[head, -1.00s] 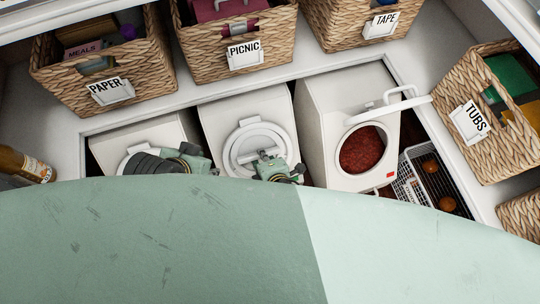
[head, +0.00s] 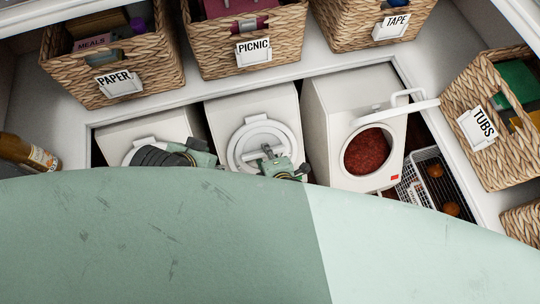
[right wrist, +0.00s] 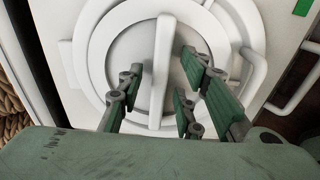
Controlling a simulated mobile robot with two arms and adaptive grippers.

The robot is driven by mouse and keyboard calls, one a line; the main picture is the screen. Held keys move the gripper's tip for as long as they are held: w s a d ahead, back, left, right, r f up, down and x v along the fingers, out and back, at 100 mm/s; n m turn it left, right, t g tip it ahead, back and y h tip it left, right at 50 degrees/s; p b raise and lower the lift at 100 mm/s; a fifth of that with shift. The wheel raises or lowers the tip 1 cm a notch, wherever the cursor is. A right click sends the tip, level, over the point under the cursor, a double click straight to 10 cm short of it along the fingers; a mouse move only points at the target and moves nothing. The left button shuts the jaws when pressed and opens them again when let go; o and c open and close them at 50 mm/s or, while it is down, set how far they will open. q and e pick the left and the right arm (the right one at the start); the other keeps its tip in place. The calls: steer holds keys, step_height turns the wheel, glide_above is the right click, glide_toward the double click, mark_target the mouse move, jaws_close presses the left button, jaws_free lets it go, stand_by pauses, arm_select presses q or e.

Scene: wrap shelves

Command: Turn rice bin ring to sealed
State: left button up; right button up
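Three white bins stand in the lower shelf opening in the head view. The middle bin (head: 230,110) has a round front with a white ring (head: 236,158); no rice label is readable. My right gripper (head: 272,158) is in front of it. In the right wrist view, its fingers (right wrist: 160,95) are open, on either side of the upright white bar (right wrist: 163,65) across the round lid; I cannot tell whether they touch it. A white arm juts from the ring's right side. My left gripper (head: 192,152) is before the left bin (head: 150,128), its fingers unclear.
The right bin (head: 335,95) stands open with reddish contents and a raised white handle. A wire basket (head: 408,185) is beside it. Wicker baskets line the shelf above and the right side. My green body covers the bottom of the head view.

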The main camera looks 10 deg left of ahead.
steer(key=v, duration=1.2)
steer(key=shift+d, duration=0.1)
